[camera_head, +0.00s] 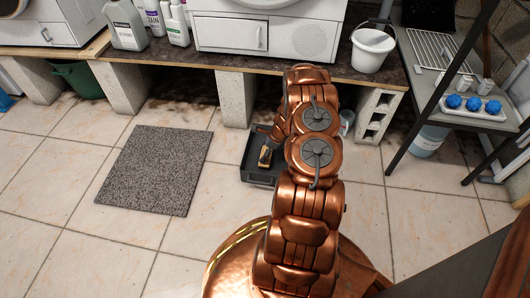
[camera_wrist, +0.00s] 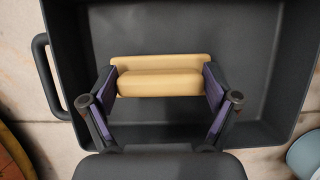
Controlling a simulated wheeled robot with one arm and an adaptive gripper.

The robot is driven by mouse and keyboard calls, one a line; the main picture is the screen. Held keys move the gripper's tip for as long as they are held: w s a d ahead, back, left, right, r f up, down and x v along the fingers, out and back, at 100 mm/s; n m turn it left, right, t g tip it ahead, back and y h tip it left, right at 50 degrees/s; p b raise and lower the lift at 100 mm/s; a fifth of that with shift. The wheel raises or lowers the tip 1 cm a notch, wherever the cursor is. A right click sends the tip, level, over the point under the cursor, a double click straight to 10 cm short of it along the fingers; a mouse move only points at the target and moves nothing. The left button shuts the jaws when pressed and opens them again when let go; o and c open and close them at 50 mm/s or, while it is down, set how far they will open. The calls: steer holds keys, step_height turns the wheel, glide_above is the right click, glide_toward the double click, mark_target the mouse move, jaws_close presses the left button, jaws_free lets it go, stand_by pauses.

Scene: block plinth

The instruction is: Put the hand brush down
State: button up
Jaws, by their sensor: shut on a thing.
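The hand brush (camera_wrist: 160,83) shows as a pale yellow-tan block in the wrist view. My gripper (camera_wrist: 160,90) is shut on it, with one purple-padded finger at each end. Behind the brush is the inside of a dark grey tray (camera_wrist: 270,118) with a loop handle on its left. I cannot tell whether the brush touches the tray floor. In the head view the tray (camera_head: 256,177) stands on the tiled floor, with the brush (camera_head: 265,156) small and yellow over it. My arm hides the tray's right part.
A grey mat (camera_head: 155,168) lies left of the tray. A concrete block (camera_head: 237,97) supports the plinth behind it. A white bucket (camera_head: 371,50) stands on the plinth. A metal shelf (camera_head: 455,112) with blue items is at right. Floor left of my base is clear.

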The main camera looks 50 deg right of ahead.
steer(key=o, duration=1)
steer(key=shift+f, duration=0.15)
steer(key=shift+c, duration=0.2)
